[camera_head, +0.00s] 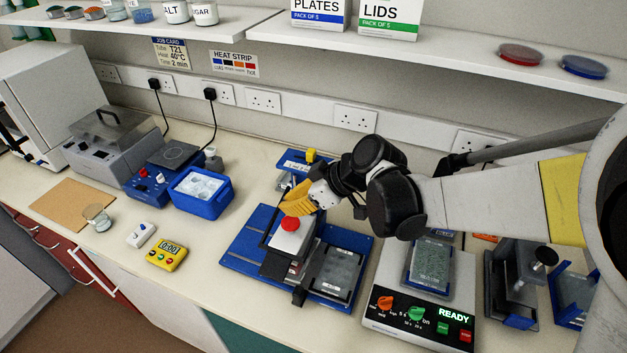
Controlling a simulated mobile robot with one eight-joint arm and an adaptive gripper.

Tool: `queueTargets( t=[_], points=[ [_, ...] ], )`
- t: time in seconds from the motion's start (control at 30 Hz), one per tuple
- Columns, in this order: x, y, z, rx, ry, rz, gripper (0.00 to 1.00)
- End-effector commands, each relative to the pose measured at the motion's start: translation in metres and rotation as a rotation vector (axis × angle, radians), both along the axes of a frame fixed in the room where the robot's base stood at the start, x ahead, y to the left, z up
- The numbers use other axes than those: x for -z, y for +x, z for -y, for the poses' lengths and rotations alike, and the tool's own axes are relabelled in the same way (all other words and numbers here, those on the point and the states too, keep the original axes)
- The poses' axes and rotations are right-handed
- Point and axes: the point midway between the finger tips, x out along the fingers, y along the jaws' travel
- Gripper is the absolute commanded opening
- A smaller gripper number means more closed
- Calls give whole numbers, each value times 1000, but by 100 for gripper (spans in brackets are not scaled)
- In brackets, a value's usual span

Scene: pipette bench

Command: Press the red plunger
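The red plunger (291,223) is a round red cap on top of a white block (290,238). The block is part of a device on a blue base plate (240,250) in the middle of the bench. My gripper (294,203) has yellow fingers and reaches in from the right. Its fingertips are just behind and above the red plunger in the picture. I cannot tell whether they touch it. The fingers overlap in this view, so their opening is hidden. Nothing shows held in them.
A plate with wells (336,270) lies right of the plunger. A machine reading READY (420,310) stands further right. A blue tub (202,199), a yellow timer (167,255) and a glass beaker (97,217) stand left. A shelf (450,58) runs above.

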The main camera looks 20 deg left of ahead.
Motion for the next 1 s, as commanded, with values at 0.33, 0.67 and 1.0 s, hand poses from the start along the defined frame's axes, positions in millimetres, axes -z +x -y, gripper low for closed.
queueTargets(
  t=[0.33, 0.67, 1.0],
  points=[
    [34, 0, 2, 1, -1, 0, 0],
    [34, 0, 3, 1, -1, 0, 0],
    [61, 0, 2, 1, -1, 0, 0]
  ],
)
